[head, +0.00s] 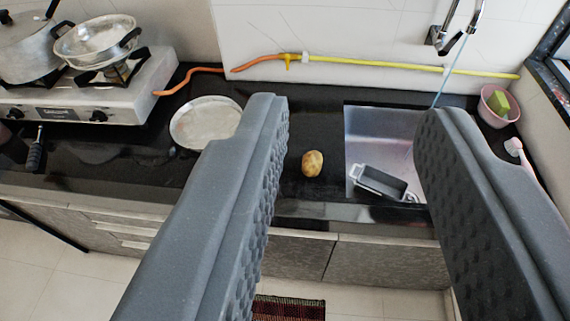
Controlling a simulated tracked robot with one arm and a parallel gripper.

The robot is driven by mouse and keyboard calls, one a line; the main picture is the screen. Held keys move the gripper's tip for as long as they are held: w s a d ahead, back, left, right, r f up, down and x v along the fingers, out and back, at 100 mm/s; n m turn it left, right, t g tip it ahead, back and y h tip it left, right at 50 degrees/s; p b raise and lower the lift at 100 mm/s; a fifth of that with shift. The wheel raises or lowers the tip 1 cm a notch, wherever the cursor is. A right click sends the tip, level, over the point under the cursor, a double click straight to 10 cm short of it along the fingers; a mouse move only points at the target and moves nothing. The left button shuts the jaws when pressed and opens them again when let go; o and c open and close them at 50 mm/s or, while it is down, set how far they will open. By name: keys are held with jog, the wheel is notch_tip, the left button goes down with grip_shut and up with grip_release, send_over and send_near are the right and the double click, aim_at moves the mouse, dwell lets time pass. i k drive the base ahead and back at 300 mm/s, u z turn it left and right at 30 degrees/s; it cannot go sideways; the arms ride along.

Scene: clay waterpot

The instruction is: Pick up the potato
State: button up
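The potato (312,164) is small, brown and oval. It lies on the black countertop (325,118), left of the sink. My gripper (352,115) is open, with one grey finger at the left and one at the right. In the picture the potato shows in the gap between the fingers, nearer the left one. The fingers look nearer the camera than the potato, and nothing is held between them.
A round metal plate (198,124) lies left of the potato, partly behind the left finger. The sink (375,130) holds a grey tray (382,184). A gas stove (128,100) with pans is at left. A pink bowl (492,112) stands at right.

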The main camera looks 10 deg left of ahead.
aim_at(312, 165)
jog(key=i, duration=1)
jog(key=u, duration=0.05)
